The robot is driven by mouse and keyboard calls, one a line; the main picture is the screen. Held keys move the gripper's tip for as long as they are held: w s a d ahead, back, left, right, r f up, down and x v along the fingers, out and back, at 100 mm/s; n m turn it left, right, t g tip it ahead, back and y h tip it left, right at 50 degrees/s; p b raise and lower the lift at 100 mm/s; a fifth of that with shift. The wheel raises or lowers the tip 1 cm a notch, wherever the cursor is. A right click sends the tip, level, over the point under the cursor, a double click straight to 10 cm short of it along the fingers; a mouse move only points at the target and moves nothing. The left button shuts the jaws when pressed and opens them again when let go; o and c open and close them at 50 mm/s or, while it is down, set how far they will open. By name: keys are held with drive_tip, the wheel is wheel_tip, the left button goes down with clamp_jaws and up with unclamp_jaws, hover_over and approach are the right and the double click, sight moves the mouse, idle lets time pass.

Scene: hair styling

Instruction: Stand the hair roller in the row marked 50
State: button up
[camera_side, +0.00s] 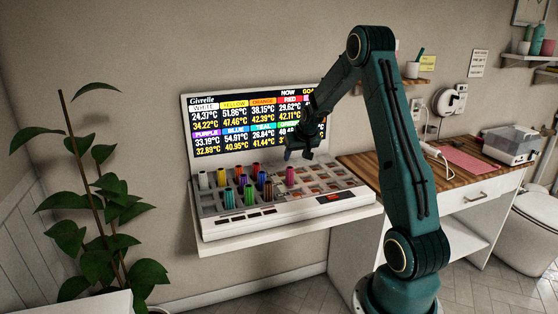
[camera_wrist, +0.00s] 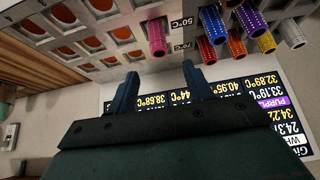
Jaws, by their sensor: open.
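A pink hair roller (camera_side: 290,176) stands upright on the roller tray (camera_side: 345,200), apart from the other rollers. In the wrist view the pink roller (camera_wrist: 157,38) is beside the "50°C" mark (camera_wrist: 181,22), and its base looks level with that mark. A "70°C" mark (camera_wrist: 183,46) is below it in the picture. My gripper (camera_side: 299,152) is above the tray, near the display. In the wrist view my gripper (camera_wrist: 160,82) has its fingers spread with nothing between them, clear of the roller.
Several coloured rollers (camera_side: 240,180) stand at the tray's left. Empty slots (camera_side: 325,180) fill its right side. A temperature display (camera_side: 215,135) rises behind the tray. A wooden counter (camera_side: 370,165) is to the right, and a plant (camera_side: 95,200) is at the far left.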

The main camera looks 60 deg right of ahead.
drive_tip(key=s+a+r+n+y, duration=0.1)
drive_tip(key=a+r, duration=0.3)
drive_tip(key=a, duration=0.4)
drive_tip(key=a+r+n+t, duration=0.1)
drive_tip(key=a+r+n, duration=0.1)
drive_tip(key=a+r, duration=0.4)
drive_tip(key=s+a+r+n+y, duration=0.1)
drive_tip(key=a+r, duration=0.2)
drive_tip(key=a, duration=0.6)
drive_tip(key=s+a+r+n+y, duration=0.2)
drive_tip(key=s+a+n, duration=0.3)
drive_tip(key=s+a, duration=1.2)
drive_tip(key=shift+s+a+y, duration=0.3)
drive_tip(key=shift+s+a, duration=0.1)
drive_tip(key=shift+s, duration=0.25)
